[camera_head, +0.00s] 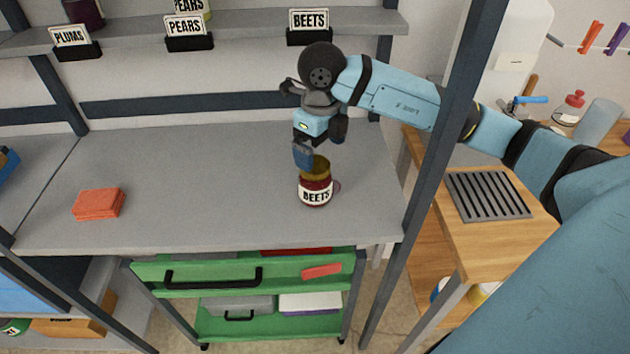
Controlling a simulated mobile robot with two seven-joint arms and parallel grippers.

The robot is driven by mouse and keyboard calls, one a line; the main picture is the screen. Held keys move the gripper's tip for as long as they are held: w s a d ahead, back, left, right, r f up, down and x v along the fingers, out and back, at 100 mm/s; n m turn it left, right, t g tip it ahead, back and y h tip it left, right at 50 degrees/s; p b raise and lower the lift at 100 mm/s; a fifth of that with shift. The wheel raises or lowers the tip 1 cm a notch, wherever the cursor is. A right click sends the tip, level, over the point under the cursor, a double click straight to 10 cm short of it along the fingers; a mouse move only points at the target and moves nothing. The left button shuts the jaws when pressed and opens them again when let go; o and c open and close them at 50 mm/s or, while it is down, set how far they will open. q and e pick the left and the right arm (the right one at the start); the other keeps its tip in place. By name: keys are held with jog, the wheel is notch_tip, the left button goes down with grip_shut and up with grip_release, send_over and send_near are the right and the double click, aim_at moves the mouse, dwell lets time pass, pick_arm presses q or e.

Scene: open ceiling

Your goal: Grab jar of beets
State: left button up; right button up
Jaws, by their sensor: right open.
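The jar of beets (316,187) stands upright on the grey shelf board, right of its middle. It is dark red with a yellow-brown lid and a white label reading BEETS. My right gripper (304,158) is open, pointing down just above and behind the jar's lid. A fingertip overlaps the lid's upper left edge in the picture. I cannot tell whether it touches. The far finger is partly hidden. My left gripper is not in view.
An orange-red folded cloth (98,204) lies on the board at left. A dark upright post (428,170) stands right of the jar, in front of my right arm. Above are label holders for plums (75,40), pears (187,32) and beets (309,26). A green cart (245,275) stands below.

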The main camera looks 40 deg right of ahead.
aim_at(315, 164)
jog(key=f, duration=0.4)
jog(key=shift+w+a+f, duration=0.2)
jog(key=shift+w+a, duration=0.15)
jog(key=shift+w, duration=0.05)
jog(key=shift+f, duration=0.45)
jog(key=c, duration=1.4)
